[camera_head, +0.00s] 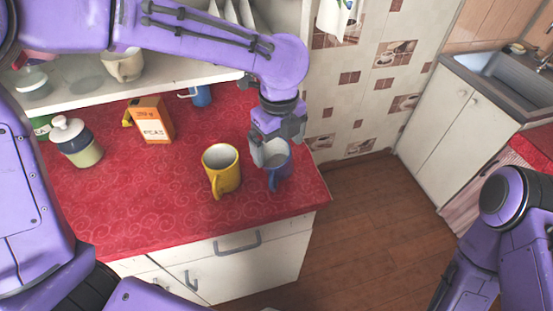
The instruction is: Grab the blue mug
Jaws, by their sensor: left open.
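A blue mug (279,173) stands upright on the red counter (150,205), near its right end, with its handle toward the front. My left gripper (274,146) points down at this mug's rim and is open. Its fingers cover part of the rim, and I cannot tell whether they touch it.
A yellow mug (222,171) stands close to the left of the near blue mug. An orange box (152,120) and a white-lidded jar (77,142) stand farther left. A white shelf (130,91) with cups is behind. The counter's front and right edges are close.

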